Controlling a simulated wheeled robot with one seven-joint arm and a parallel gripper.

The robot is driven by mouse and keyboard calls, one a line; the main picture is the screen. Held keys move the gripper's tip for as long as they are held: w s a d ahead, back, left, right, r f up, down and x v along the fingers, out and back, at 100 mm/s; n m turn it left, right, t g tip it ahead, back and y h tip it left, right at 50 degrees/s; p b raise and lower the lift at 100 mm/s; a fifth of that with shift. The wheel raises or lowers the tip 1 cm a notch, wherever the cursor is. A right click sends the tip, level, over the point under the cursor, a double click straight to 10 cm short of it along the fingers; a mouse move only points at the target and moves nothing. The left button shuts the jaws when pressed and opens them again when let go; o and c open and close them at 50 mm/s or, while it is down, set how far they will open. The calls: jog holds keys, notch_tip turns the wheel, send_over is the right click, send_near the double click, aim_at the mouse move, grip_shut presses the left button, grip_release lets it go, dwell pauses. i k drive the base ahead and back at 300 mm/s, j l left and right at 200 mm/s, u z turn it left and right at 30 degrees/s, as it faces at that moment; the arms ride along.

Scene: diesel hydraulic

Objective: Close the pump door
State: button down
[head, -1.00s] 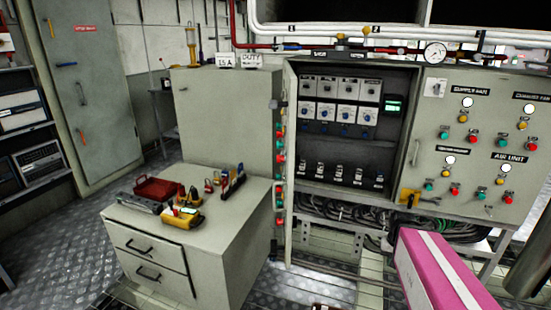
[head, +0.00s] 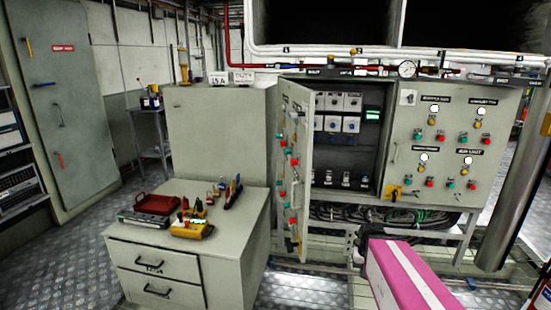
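The pump door is most likely the grey hinged door (head: 293,165) of the control cabinet, left of centre in the head view. It stands open, swung out towards me from the cabinet's left side. Its outer face carries red, green and white buttons. The cabinet's opening (head: 345,160) shows rows of switches and breakers inside. My pink arm link with a white stripe (head: 408,275) is at the lower right, in front of the cabinet and apart from the door. A dark part (head: 359,248) shows at its far left end; gripper fingers cannot be made out.
A grey drawer unit (head: 190,260) with tools on top stands left of the door. A grey cabinet (head: 222,135) is behind it. A fixed panel with buttons (head: 450,150) adjoins the opening on the right. A thick post (head: 512,205) stands far right. Metal floor shows between.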

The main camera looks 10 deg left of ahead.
aim_at(298, 133)
jog(key=j, duration=0.8)
jog(key=i+j, duration=0.15)
jog(key=j, duration=0.7)
jog(key=l+z, duration=0.05)
